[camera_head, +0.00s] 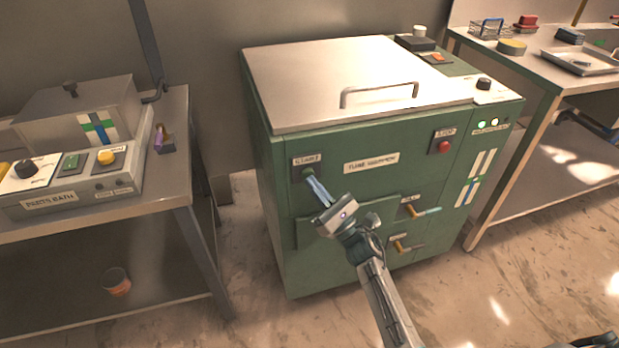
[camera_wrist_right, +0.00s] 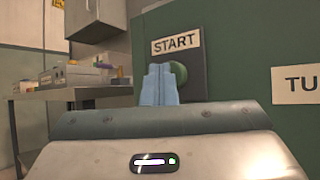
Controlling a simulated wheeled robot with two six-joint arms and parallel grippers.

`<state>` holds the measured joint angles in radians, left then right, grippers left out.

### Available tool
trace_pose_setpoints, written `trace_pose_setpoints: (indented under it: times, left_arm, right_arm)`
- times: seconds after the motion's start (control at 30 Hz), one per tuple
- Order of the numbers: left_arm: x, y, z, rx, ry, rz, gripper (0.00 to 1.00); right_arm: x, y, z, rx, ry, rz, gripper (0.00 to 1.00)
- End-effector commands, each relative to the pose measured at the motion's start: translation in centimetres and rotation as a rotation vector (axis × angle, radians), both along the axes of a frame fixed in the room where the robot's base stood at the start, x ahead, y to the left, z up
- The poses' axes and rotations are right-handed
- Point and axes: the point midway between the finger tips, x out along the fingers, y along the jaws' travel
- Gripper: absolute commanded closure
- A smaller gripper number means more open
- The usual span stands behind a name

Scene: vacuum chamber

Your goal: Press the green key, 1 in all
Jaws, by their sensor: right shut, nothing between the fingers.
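The green key (camera_wrist_right: 179,73) is a round button on a dark plate under a START label, on the front of the green cabinet (camera_head: 345,205). In the head view the START plate (camera_head: 306,166) is at the cabinet's upper left front, its key partly covered by my fingers. My right gripper (camera_head: 311,180) is shut and empty, its blue fingertips at the key. In the right wrist view the fingertips (camera_wrist_right: 159,72) overlap the key's left part; I cannot tell whether they touch it.
A red button (camera_head: 444,147) under a STOP label is at the cabinet's right front. Two levers (camera_head: 420,212) stick out below it. A handled metal lid (camera_head: 350,75) covers the top. A parts bath table (camera_head: 175,185) stands left, another table (camera_head: 545,80) right.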

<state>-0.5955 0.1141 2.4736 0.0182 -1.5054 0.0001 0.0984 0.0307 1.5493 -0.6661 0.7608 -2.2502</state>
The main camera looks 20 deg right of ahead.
Motion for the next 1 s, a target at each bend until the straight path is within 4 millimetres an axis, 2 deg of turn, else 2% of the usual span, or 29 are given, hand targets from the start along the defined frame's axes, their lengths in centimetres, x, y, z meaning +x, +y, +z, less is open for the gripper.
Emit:
trace_pose_setpoints:
  times: [0.4, 0.77, 1.0]
  left_arm:
    - [0.0, 0.0, -0.1, 0.000, 0.000, 0.000, 0.42]
    - [0.0, 0.0, -0.1, 0.000, 0.000, 0.000, 0.42]
    - [0.0, 0.0, 0.0, 0.000, 0.000, 0.000, 0.42]
  right_arm:
    - [-1.7, -0.1, -0.1, 0.000, 0.001, -0.001, 1.00]
    - [-2.0, -0.1, -0.1, -0.001, 0.001, 0.000, 1.00]
    - [-4.3, -0.1, -0.1, -0.001, 0.001, 0.000, 1.00]
